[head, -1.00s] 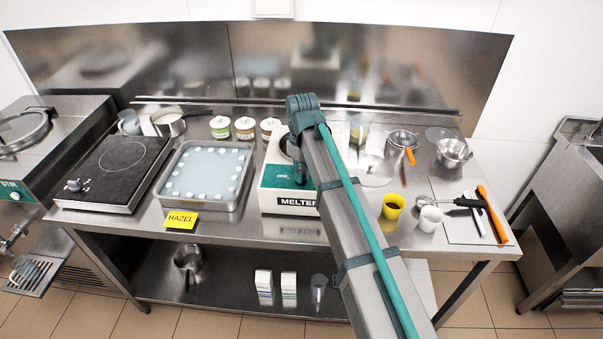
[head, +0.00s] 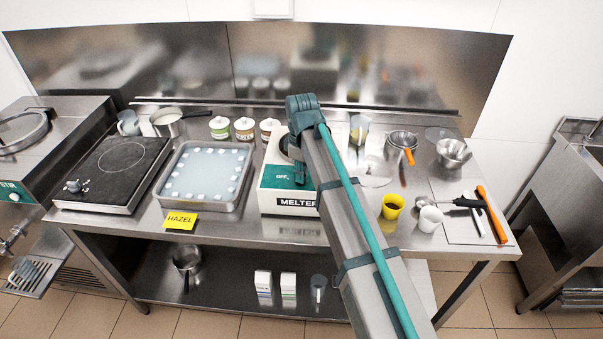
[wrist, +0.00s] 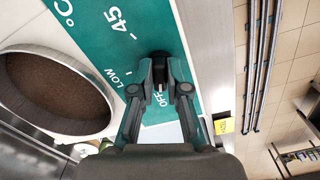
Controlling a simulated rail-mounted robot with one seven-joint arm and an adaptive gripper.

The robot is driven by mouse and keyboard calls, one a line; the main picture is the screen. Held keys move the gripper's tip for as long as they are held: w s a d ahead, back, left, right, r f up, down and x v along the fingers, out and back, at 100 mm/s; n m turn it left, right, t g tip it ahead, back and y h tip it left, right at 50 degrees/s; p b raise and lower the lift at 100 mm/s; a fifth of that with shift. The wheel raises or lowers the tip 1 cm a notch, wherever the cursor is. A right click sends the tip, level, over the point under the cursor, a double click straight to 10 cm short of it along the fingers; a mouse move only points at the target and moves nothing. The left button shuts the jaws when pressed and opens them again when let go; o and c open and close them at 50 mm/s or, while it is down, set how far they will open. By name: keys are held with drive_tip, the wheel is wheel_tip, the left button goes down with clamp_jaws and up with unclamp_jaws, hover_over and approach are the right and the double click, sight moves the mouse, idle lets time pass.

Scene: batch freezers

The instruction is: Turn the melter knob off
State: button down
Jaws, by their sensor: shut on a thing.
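The melter (head: 272,199) is a white box with a teal control panel, on the steel table in the head view. In the wrist view its teal panel (wrist: 100,30) shows the marks "45", "LOW" and "OFF". My gripper (wrist: 162,92) is shut on the dark melter knob (wrist: 160,72), a finger on each side, close to the "OFF" mark. The fingers hide part of the knob, so its exact pointing is hard to tell. In the head view my arm hides the knob and the fingertips.
A round pot (wrist: 58,92) with brown contents sits beside the panel in the wrist view. A tray (head: 205,205) and a yellow HAZEL card (head: 181,220) stand left of the melter. A yellow cup (head: 392,206) and a white cup (head: 429,219) stand right of my arm.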

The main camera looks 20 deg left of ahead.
drive_tip(key=c, duration=1.2)
unclamp_jaws()
drive_tip(key=shift+o, duration=0.2)
drive_tip(key=shift+r, duration=0.1)
wheel_tip(320, 180, up, 12)
